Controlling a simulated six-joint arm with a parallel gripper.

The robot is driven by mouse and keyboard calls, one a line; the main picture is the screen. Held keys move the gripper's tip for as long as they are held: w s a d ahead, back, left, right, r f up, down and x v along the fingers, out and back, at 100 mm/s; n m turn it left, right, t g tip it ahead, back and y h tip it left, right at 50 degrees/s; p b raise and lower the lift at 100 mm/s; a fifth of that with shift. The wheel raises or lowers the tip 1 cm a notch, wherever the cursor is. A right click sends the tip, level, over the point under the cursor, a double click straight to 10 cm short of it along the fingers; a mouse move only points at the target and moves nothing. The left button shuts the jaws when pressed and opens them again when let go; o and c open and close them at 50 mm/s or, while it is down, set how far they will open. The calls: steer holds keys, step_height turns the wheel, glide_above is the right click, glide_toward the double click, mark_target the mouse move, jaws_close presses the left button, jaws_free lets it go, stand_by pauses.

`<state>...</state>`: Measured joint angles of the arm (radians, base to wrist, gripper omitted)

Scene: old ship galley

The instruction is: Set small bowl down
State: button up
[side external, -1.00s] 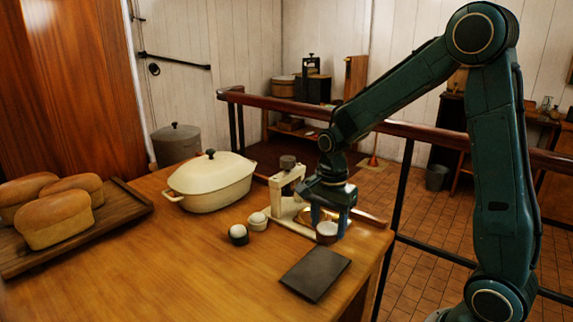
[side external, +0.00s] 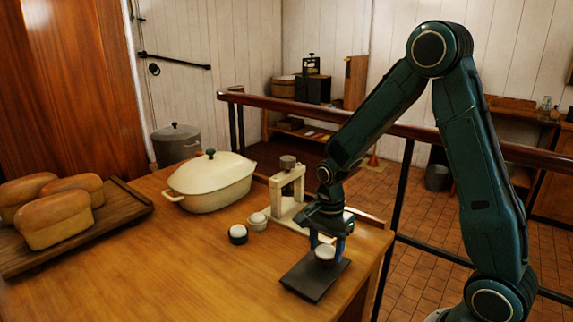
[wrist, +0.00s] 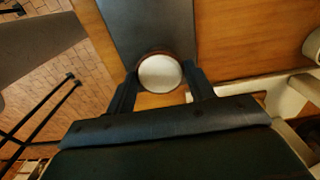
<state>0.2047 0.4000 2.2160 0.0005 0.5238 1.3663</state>
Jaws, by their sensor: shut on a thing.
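The small bowl (side external: 325,253) has a white inside and a darker outer wall. It is upright between the fingers of my gripper (side external: 328,246), over the far part of a dark flat mat (side external: 309,285) near the table's front right edge. I cannot tell whether its base touches the mat. In the wrist view the bowl (wrist: 160,73) sits between the two fingertips of my gripper (wrist: 161,82), with the mat (wrist: 146,25) beyond it. The gripper is shut on the bowl.
A cream press-like stand (side external: 287,189) is close behind my gripper. Two small cups with white contents (side external: 238,233) (side external: 257,220) stand to the left. A cream lidded pot (side external: 211,184) and a board with loaves (side external: 128,190) are farther left. The front middle of the table is clear.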

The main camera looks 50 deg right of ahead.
mark_target(326, 251)
steer(key=shift+f, duration=0.2)
steer(key=o, duration=1)
steer(key=shift+r, duration=0.1)
step_height(326, 251, up, 12)
stand_by(0.3)
steer(key=shift+r, duration=0.1)
stand_by(0.4)
